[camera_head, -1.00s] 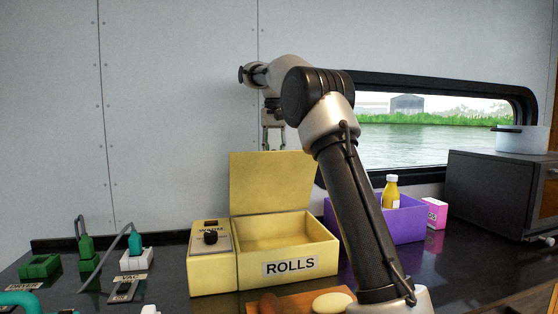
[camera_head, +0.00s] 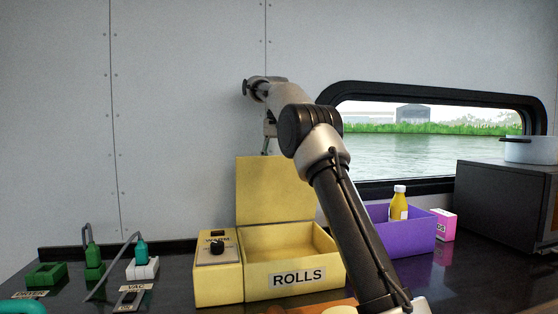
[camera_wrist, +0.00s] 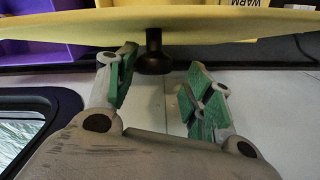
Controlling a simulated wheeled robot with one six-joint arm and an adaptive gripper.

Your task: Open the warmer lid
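The yellow warmer (camera_head: 218,285) marked ROLLS stands on the dark counter. Its lid (camera_head: 274,190) stands upright at the back of the box, and the inside is exposed. My gripper (camera_head: 267,142) is just above the lid's top edge, partly hidden by my arm. In the wrist view the lid (camera_wrist: 220,24) crosses the top of the picture with a dark knob (camera_wrist: 153,58) on it. My gripper's green-padded fingers (camera_wrist: 160,82) are apart, with the knob near their tips and nothing clamped. I cannot tell whether a finger touches the knob.
A dial panel (camera_head: 216,247) is on the warmer's left part. A purple bin (camera_head: 413,238) with a yellow bottle (camera_head: 399,204) stands to the right, beside a pink box (camera_head: 443,226). A dark oven (camera_head: 500,205) is far right. Green and white plug sockets (camera_head: 142,269) are at left.

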